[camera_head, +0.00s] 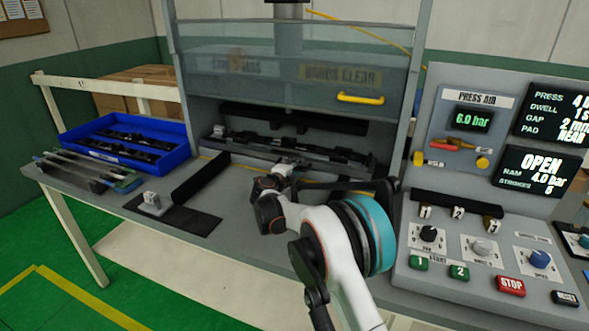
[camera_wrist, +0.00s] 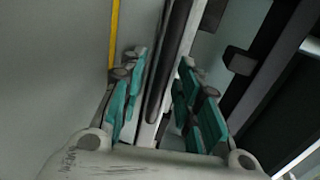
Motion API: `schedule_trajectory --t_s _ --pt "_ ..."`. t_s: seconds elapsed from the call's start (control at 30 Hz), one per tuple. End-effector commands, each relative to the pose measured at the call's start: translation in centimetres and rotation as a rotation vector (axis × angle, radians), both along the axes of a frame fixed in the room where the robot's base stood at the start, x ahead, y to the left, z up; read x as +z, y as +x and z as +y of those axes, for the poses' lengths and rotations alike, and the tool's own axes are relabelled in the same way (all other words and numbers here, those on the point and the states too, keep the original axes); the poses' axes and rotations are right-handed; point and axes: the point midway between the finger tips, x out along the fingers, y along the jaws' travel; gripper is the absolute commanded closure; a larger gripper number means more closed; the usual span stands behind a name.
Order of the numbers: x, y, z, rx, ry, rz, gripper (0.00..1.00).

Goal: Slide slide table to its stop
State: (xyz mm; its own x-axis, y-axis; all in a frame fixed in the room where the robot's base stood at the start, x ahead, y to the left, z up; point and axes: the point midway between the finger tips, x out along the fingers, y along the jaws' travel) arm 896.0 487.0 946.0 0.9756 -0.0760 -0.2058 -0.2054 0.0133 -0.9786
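The slide table (camera_head: 238,148) is a long grey plate under the raised guard of the press. It carries a dark fixture with black parts. My gripper (camera_wrist: 161,65) is at the front edge of the slide table, near its middle. In the wrist view, its teal-padded fingers are apart, one on each side of a dark bar (camera_wrist: 171,50) beside a pale strip. I see gaps between the pads and the bar. In the head view, my arm and wrist hide the gripper's fingertips and part of the table's front edge.
The clear guard (camera_head: 290,75) with a yellow handle (camera_head: 360,98) is raised above. A blue tray (camera_head: 75,137) of black parts stands at the left. A dark mat (camera_head: 190,219) with a small grey block (camera_head: 152,203) lies front left. The control panel (camera_head: 480,225) is at the right; its screen reads OPEN.

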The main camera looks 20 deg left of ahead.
Motion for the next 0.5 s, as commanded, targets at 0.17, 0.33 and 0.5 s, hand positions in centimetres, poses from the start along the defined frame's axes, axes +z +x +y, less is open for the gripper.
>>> schedule_trajectory --t_s 0.17,0.33,0.5 --pt "0.1 -0.4 0.1 0.0 0.0 0.0 0.7" --pt "0.6 -2.7 0.3 0.001 -0.001 0.0 0.7" --pt "1.3 -6.2 0.5 0.002 -0.002 0.0 0.7"
